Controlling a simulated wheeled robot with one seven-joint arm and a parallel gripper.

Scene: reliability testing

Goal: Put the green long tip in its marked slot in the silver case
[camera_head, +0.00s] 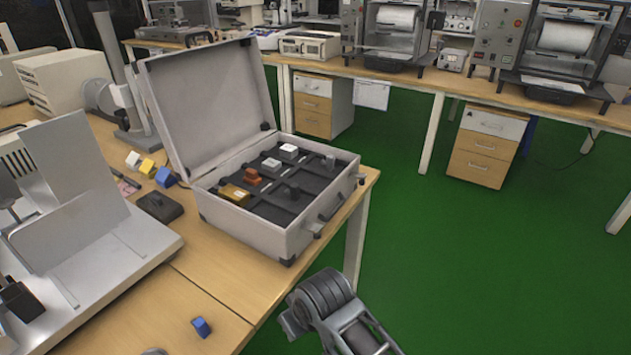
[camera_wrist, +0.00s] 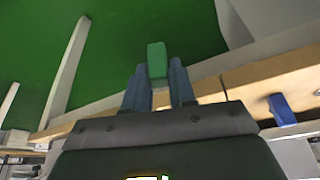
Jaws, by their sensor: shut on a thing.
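My gripper (camera_wrist: 160,85) shows in the wrist view with its two blue-grey fingers shut on the green long tip (camera_wrist: 157,62). The tip sticks out beyond the fingertips, with green floor behind it and the table edge close by. The silver case (camera_head: 265,231) stands open on the wooden table in the head view, lid tilted back. Its dark insert (camera_head: 268,210) holds several small pieces: yellow, orange, grey and white. The marked slot cannot be made out. In the head view only part of my arm shows at the bottom; the fingers and green tip are out of view.
A blue piece (camera_head: 201,327) lies near the table's front; a blue piece also shows in the wrist view (camera_wrist: 282,110). Left of the case are white, yellow and blue pieces (camera_head: 166,177) and a dark block (camera_head: 160,205). A grey machine (camera_head: 90,260) fills the left.

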